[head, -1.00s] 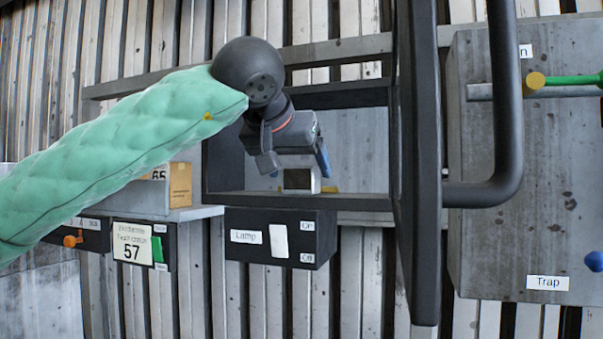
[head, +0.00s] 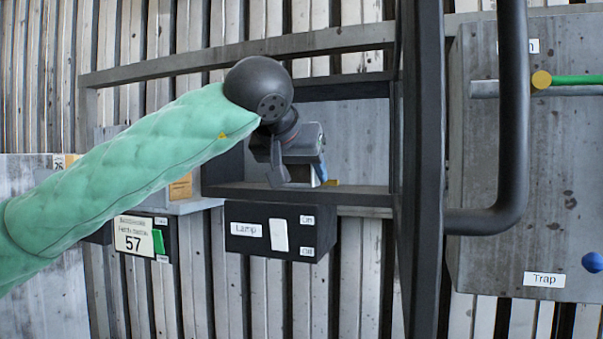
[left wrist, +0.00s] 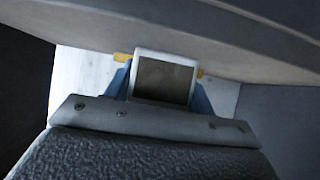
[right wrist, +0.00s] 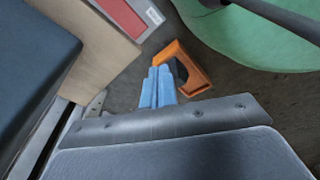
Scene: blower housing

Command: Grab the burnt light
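A small boxy light with a pale rim and a dull brownish face shows in the left wrist view (left wrist: 163,82). It sits between the blue fingers of my left gripper (left wrist: 160,95), one finger close on each side. I cannot tell whether they press on it. In the head view my left gripper (head: 322,172) is inside the dark frame, above the box marked Lamp (head: 262,240), and hides most of the light. My right gripper (right wrist: 158,88) is out of the head view. In the right wrist view its blue fingers are together with nothing seen between them.
A dark upright panel (head: 421,170) with a thick bent handle (head: 515,120) stands right of the frame. A grey box marked Trap (head: 550,220) is behind it. A sign reading 57 (head: 133,236) is at left. An orange object (right wrist: 188,70) lies beyond my right fingers.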

